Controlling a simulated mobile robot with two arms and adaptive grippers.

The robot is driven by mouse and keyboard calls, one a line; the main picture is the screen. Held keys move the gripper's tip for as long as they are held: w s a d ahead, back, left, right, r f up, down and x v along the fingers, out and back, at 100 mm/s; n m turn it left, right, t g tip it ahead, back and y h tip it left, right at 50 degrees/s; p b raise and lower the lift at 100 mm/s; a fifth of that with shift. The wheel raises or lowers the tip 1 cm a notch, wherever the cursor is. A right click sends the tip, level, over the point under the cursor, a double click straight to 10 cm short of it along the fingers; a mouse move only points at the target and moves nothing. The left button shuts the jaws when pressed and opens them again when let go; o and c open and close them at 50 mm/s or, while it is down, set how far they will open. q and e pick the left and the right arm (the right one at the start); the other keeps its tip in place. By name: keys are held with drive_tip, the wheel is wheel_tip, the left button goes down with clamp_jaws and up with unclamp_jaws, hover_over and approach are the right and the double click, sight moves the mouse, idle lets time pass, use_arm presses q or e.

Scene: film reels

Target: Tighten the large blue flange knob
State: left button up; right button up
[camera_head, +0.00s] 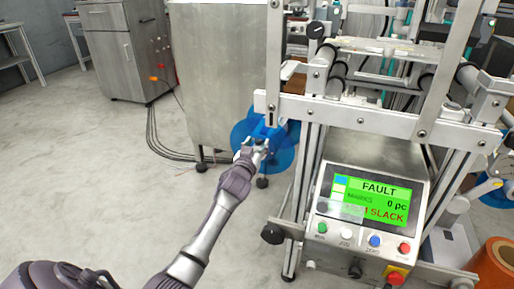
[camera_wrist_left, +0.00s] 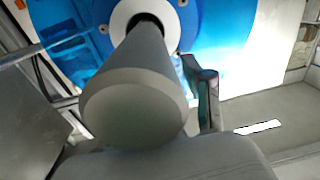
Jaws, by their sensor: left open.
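The large blue flange (camera_head: 282,158) is a translucent blue disc low beside the steel cabinet, partly hidden by the machine frame and my left gripper. A brighter blue part (camera_head: 264,131), which may be its knob, shows just beyond my gripper. My left gripper (camera_head: 257,146) is open in front of it; contact cannot be told. In the left wrist view the blue flange (camera_wrist_left: 225,30) has a white hub ring (camera_wrist_left: 122,22). A thick grey cylinder (camera_wrist_left: 135,105) points from the hub towards the camera. One finger (camera_wrist_left: 208,98) stands to its right. My right gripper is not in view.
A machine frame (camera_head: 345,113) stands close to the right of my left gripper. Its control panel (camera_head: 372,200) reads FAULT and partly SLACK. A steel cabinet (camera_head: 222,70) stands behind the gripper. An orange roll (camera_head: 493,265) is at lower right.

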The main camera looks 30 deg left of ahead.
use_arm(q)
drive_tip(key=shift+w, duration=0.15)
drive_tip(key=shift+c, duration=0.3)
clamp_jaws()
